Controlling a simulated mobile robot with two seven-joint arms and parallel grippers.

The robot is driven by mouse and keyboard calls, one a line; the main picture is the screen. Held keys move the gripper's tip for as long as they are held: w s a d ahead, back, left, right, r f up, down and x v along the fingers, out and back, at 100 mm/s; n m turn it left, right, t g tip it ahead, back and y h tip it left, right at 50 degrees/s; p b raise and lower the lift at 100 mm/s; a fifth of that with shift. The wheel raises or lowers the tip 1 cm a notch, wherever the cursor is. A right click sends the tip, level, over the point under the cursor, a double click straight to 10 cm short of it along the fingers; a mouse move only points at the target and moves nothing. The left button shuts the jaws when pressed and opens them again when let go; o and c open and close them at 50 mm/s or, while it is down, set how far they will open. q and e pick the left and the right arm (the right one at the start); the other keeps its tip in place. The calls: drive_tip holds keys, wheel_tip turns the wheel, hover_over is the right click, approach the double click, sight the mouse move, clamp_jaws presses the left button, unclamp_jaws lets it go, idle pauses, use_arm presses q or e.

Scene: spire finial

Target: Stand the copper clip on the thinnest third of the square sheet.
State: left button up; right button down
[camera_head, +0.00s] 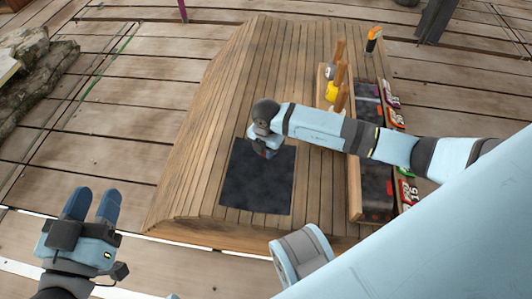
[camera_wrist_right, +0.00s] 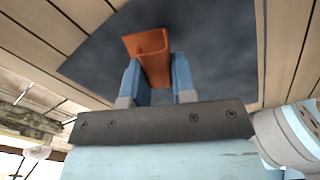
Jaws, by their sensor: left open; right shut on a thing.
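The dark square sheet (camera_head: 258,190) lies on the slatted wooden table near its front edge. It looks evenly dark, so I cannot tell which third is thinnest. My right gripper (camera_head: 265,152) is over the sheet's far edge and points down. In the right wrist view, my right gripper (camera_wrist_right: 155,72) is shut on the copper clip (camera_wrist_right: 152,48), an orange-brown angled piece, with the sheet (camera_wrist_right: 220,40) behind it. I cannot tell whether the clip touches the sheet. My left gripper (camera_head: 92,203) is open and empty, left of the table.
A wooden rack (camera_head: 354,200) with dark bins and number tags (camera_head: 408,192) stands along the table's right side. A yellow item (camera_head: 332,92) and an orange-and-black item (camera_head: 373,40) are at its far end. The table's left part (camera_head: 215,110) is clear. My right arm crosses above the rack.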

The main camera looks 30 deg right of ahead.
drive_tip(key=shift+f, duration=0.5)
drive_tip(key=shift+r, duration=0.1)
drive_tip(key=shift+f, duration=0.2)
drive_tip(key=c, duration=0.9)
unclamp_jaws()
drive_tip(key=shift+c, duration=0.2)
use_arm(q)
drive_tip(key=shift+w+r, duration=0.1)
drive_tip(key=shift+r, duration=0.05)
use_arm(e)
drive_tip(key=shift+r, duration=0.15)
wheel_tip(320, 180, up, 4)
drive_tip(key=shift+r+p, duration=0.1)
drive_tip(key=shift+p, duration=1)
use_arm(q)
drive_tip(key=s+n+p, duration=0.1)
drive_tip(key=s+d+n+p, duration=0.1)
drive_tip(key=p, duration=0.1)
drive_tip(key=shift+r+n+g, duration=0.3)
drive_tip(key=shift+r, duration=0.05)
use_arm(e)
wheel_tip(320, 180, up, 8)
